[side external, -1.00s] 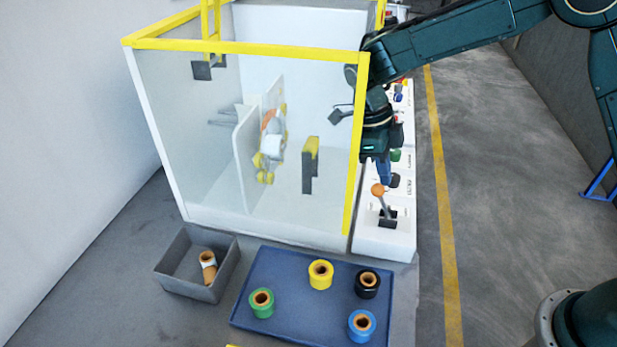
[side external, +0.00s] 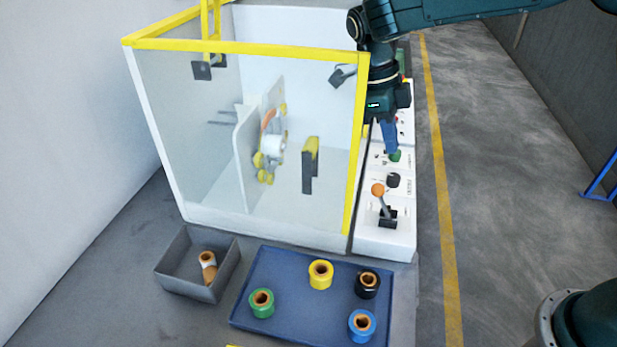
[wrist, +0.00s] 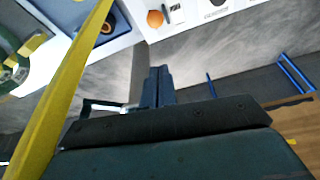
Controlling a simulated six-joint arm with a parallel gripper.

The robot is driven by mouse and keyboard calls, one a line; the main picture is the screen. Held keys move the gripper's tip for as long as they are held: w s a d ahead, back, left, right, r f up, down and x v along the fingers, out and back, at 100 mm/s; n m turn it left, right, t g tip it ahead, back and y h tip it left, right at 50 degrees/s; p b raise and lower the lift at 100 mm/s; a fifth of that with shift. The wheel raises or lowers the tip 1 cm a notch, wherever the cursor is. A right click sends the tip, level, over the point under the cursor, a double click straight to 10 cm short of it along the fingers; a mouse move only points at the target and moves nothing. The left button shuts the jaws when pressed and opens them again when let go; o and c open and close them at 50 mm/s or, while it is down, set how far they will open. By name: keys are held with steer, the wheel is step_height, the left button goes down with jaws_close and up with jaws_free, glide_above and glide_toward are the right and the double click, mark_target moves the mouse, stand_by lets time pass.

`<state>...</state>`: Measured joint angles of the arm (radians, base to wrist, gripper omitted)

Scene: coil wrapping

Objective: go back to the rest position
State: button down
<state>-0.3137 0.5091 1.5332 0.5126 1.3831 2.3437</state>
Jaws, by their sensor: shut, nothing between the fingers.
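My gripper (side external: 391,140) points down above the white control panel (side external: 408,128) on the right side of the machine. Its blue fingers are together with nothing between them. They also show closed in the wrist view (wrist: 158,85). In the side view the fingertips appear just above a green button (side external: 395,156), but I cannot tell the gap. A black knob (side external: 393,180) and an orange-topped lever (side external: 378,190) are nearer the camera.
The yellow-framed clear enclosure (side external: 250,46) stands close to my gripper's left. Inside is a white coil (side external: 273,145) at an upright plate. A blue tray (side external: 310,310) holds several coloured rolls. A grey bin (side external: 180,278) holds rolls. The floor right of the panel is clear.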

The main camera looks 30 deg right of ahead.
steer(key=s+d+r+n+t, duration=0.4)
steer(key=s+d+r+n, duration=0.3)
steer(key=s+r+n, duration=0.5)
steer(key=s+d+f+n+t+y, duration=0.1)
steer(key=s+f+n+t, duration=0.1)
steer(key=s+n, duration=0.4)
steer(key=s+f+n+t+y, duration=0.1)
steer(key=s+f+n+t, duration=0.1)
steer(key=s+n, duration=0.4)
steer(key=shift+s+d+n+t, duration=0.25)
steer(key=shift+d+n+t, duration=0.1)
steer(key=shift+n, duration=2.05)
